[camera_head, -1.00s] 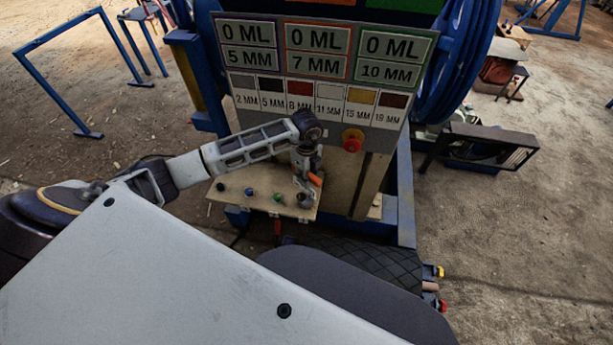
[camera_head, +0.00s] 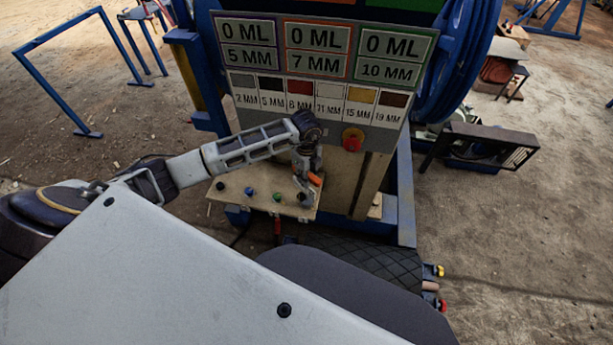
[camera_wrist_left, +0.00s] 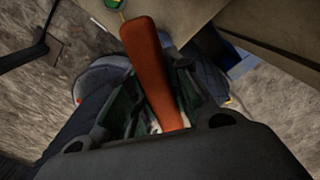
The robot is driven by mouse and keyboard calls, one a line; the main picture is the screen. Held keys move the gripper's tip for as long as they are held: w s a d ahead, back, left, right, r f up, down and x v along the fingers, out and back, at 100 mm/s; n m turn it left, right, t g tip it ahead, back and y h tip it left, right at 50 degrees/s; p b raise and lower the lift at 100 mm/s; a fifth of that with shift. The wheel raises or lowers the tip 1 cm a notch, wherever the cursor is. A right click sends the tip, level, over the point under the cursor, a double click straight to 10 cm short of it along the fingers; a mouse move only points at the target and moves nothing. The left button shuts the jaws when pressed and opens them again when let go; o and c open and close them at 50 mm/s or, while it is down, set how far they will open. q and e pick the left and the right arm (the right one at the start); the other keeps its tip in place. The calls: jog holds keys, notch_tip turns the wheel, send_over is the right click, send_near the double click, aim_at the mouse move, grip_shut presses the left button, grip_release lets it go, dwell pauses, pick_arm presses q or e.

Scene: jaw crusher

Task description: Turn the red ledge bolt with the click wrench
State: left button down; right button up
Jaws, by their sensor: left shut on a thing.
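My left gripper (camera_head: 306,185) is over the right end of the pale ledge (camera_head: 236,199). It is shut on an orange-red handle, which I take as the click wrench (camera_head: 315,179). In the left wrist view the handle (camera_wrist_left: 149,67) runs up from between the fingers, with a thin shaft at its far end near a green knob (camera_wrist_left: 113,4). On the ledge I see a black bolt (camera_head: 221,186), a blue bolt (camera_head: 249,191) and a green bolt (camera_head: 277,197). I cannot make out a red bolt on the ledge; my gripper covers its right end. My right gripper is not in view.
A panel with number plates (camera_head: 305,50) rises behind the ledge, with a red round button (camera_head: 352,140) at its lower right. A blue frame post (camera_head: 404,200) stands to the right. A red item (camera_head: 277,229) shows below the ledge. Open dirt ground lies further right.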

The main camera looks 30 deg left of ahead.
pick_arm(q)
jog(key=shift+m, duration=0.8)
jog(key=shift+m+b, duration=0.5)
jog(key=shift+m, duration=0.7)
jog(key=shift+m+b, duration=0.35)
jog(key=shift+m, duration=0.45)
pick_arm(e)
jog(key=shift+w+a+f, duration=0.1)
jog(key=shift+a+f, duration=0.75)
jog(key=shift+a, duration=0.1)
